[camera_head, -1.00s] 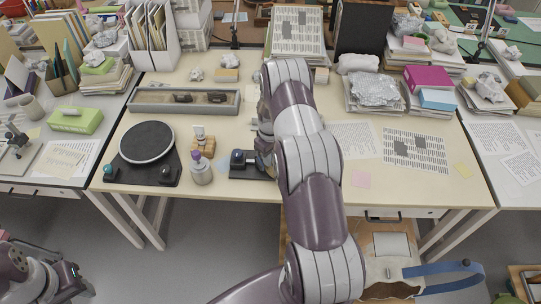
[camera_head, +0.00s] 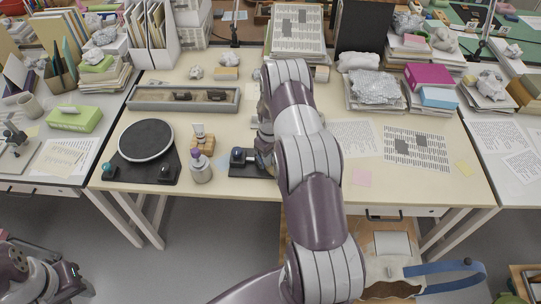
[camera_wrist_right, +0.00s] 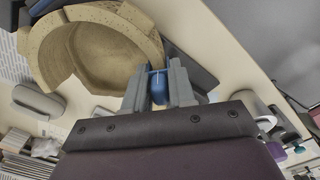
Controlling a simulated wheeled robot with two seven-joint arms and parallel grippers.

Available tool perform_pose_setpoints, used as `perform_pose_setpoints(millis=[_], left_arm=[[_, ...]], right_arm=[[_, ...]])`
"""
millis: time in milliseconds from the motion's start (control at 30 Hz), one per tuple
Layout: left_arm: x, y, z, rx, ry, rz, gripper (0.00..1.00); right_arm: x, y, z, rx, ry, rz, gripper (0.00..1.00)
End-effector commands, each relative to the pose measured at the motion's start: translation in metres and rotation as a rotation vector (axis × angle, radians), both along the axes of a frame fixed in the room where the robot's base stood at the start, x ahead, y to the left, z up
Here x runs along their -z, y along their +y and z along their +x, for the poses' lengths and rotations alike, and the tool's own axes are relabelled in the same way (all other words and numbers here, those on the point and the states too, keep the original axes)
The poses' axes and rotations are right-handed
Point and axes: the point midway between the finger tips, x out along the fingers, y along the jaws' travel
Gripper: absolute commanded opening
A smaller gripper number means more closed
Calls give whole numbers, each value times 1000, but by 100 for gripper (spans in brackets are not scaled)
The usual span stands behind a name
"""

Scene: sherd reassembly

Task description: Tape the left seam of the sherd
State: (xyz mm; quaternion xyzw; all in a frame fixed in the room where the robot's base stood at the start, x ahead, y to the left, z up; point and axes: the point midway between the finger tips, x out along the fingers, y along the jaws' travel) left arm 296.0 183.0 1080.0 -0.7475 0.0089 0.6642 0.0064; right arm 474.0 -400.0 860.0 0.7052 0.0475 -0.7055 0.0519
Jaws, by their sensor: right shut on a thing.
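In the right wrist view the sherd (camera_wrist_right: 95,50) is a tan, hollow, bowl-like ceramic piece with a thick rim and a jagged broken edge. It lies at the upper left, just past my right gripper (camera_wrist_right: 158,84). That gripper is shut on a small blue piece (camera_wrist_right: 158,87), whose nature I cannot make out. The fingertips are close to the sherd's rim; I cannot tell whether they touch it. In the head view my right arm hides the sherd and most of this gripper. My left gripper (camera_head: 76,278) is low at the left, away from the table; its jaws are unclear.
A black device with a dark blue round part (camera_head: 240,157) stands beside my right arm. Left of it are a bottle (camera_head: 201,170), a small wooden stand (camera_head: 203,146) and a turntable (camera_head: 146,140). A grey trough (camera_head: 146,103) lies behind. Papers (camera_head: 415,150) lie flat at right.

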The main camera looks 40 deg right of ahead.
Motion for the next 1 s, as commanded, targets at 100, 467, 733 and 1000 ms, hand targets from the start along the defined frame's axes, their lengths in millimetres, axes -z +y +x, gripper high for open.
perform_pose_setpoints(millis=[100,467,733,1000], left_arm=[[1,0,0,0,0,0,39],[4,0,0,0,0,0,39],[5,0,0,0,0,0,39],[5,0,0,0,0,0,39]], right_arm=[[1,0,0,0,0,0,12],[4,0,0,0,0,0,12],[5,0,0,0,0,0,12],[5,0,0,0,0,0,54]])
